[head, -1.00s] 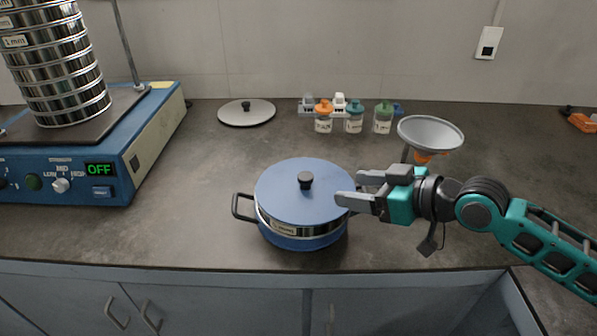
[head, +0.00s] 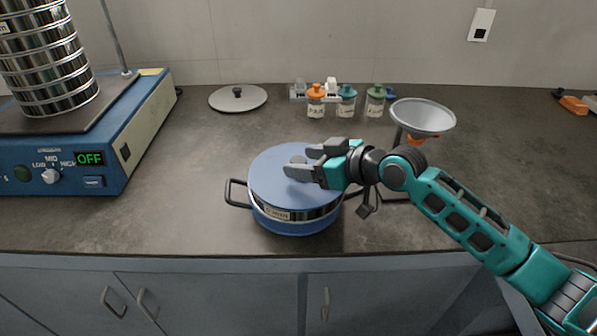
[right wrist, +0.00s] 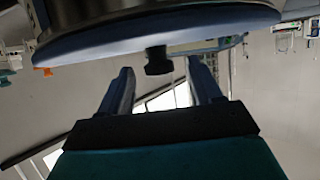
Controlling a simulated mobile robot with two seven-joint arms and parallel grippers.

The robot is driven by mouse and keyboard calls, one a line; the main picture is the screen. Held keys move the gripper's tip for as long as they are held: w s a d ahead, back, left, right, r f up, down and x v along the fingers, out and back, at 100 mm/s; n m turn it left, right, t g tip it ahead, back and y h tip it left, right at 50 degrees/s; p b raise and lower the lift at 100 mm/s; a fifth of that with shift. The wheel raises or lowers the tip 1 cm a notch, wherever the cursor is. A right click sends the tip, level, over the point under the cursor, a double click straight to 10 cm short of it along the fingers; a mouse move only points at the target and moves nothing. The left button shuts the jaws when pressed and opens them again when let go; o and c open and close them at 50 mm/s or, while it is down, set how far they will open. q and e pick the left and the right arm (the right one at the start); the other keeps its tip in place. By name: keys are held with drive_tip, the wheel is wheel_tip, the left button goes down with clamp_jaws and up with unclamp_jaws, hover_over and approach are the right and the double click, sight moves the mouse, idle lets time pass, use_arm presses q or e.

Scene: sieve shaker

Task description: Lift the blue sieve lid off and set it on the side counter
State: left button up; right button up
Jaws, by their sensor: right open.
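The blue sieve lid (head: 272,188) lies flat on the sieve with a steel band (head: 290,214) and blue lower part, on the dark counter. My right gripper (head: 299,162) is open, with its fingers low over the middle of the lid. In the head view the fingers hide most of the lid's knob. In the right wrist view the lid's blue disc (right wrist: 100,45) fills the top, and its black knob (right wrist: 157,62) shows between the lines of the two spread fingers (right wrist: 162,82), near their tips. I see no grip on the knob. My left gripper is not in view.
A sieve shaker (head: 140,125) with a sieve stack (head: 50,65) stands at left. A grey lid (head: 225,100) lies at the back. Several small jars (head: 347,102) and a funnel (head: 423,117) on a stand are behind my right arm. The counter between shaker and sieve is clear.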

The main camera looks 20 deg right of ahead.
drive_tip(key=shift+x, duration=1.25)
drive_tip(key=c, duration=1.1)
